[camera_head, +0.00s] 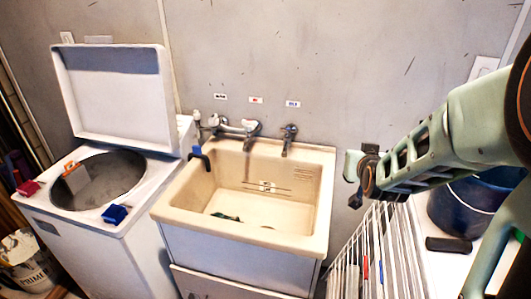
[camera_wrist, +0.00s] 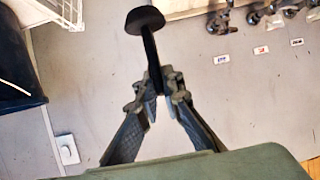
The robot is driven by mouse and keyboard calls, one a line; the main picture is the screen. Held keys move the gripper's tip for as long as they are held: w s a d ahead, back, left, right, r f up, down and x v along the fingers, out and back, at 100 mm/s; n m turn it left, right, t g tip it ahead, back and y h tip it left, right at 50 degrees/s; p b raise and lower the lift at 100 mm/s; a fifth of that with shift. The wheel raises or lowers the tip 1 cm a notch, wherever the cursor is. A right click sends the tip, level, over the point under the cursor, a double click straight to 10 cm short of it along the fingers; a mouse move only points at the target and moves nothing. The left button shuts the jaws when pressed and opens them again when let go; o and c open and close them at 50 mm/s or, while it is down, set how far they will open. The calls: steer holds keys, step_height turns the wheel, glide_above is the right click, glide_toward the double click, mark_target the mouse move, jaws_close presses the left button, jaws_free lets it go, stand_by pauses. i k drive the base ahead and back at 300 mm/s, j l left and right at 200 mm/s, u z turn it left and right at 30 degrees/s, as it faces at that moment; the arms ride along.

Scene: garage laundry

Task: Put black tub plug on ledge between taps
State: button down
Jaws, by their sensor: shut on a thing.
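The black tub plug (camera_wrist: 146,20) is in my gripper (camera_wrist: 156,85). It has a round cap and a thin stem, and the fingers are shut on the stem with the cap beyond their tips. In the head view, my arm reaches in from the right, and its end is to the right of the sink, apart from it. The plug cannot be made out clearly there. The cream sink (camera_head: 318,195) has a back ledge (camera_head: 268,143) with a left tap (camera_head: 245,127) and a right tap (camera_head: 289,135). The taps also show at the top of the wrist view (camera_wrist: 220,20).
A white drying rack (camera_head: 375,255) stands right of the sink. A blue bucket (camera_head: 462,208) and a small black block (camera_head: 448,245) are farther right. A washer (camera_head: 130,220) with its lid (camera_head: 112,100) raised stands left. A dark object (camera_head: 225,217) lies in the basin.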

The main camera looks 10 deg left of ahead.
mark_target(270, 150)
steer(key=j, duration=0.3)
steer(key=k+j, duration=0.1)
steer(key=j, duration=0.25)
steer(key=i+j, duration=0.1)
steer(key=j, duration=0.2)
steer(key=i+j+z, duration=0.1)
steer(key=j, duration=0.25)
steer(key=i+j+z, duration=0.1)
steer(key=i+j, duration=0.35)
steer(key=j, duration=0.1)
